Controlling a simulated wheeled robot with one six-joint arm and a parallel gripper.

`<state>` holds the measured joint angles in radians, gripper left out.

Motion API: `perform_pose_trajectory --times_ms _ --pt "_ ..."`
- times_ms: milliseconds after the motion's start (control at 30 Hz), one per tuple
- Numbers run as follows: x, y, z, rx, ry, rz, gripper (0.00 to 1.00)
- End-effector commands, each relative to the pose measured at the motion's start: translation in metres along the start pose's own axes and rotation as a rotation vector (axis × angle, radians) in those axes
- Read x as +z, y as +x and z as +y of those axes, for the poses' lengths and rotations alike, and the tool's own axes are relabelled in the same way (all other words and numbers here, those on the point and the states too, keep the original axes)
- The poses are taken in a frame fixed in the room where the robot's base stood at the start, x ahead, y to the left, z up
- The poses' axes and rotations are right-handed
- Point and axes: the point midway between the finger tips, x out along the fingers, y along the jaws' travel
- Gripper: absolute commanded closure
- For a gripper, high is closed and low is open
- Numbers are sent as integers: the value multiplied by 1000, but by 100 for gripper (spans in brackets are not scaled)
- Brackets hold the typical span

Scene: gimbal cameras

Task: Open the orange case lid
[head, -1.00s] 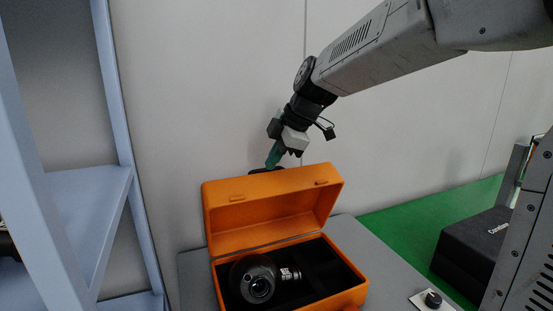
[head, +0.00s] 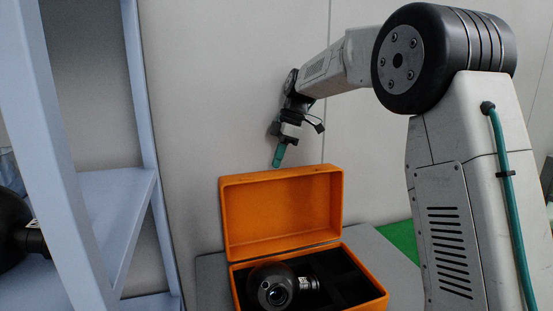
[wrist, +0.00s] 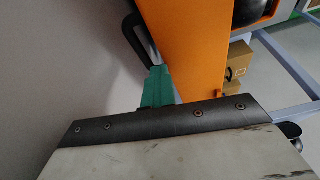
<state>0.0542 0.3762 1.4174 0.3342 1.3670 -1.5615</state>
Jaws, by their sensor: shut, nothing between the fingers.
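The orange case (head: 372,289) stands on a grey table with its lid (head: 281,214) raised to about upright, leaning slightly back. A dark round gimbal camera (head: 273,288) lies in the black lining. My gripper (head: 278,157), with green fingers, is above and behind the lid's top edge, near the wall. The fingers are shut and hold nothing. In the wrist view the green finger (wrist: 156,86) is beside the black handle (wrist: 133,40) on the outer side of the orange lid (wrist: 180,45). I cannot tell whether they touch.
A blue-grey shelf (head: 110,205) stands at the left, with a dark round object (head: 14,230) on it. The wall is close behind the case. Grey table top (head: 211,275) shows beside the case, and green floor (head: 398,238) lies to the right.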

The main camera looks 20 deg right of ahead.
Motion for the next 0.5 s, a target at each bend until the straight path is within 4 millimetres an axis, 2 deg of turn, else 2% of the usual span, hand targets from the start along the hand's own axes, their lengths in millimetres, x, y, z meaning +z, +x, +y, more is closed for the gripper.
perform_pose_trajectory --times_ms 33,500 --pt "8 18 -3 -43 11 -10 100" --pt "10 19 1 -42 12 -10 100"
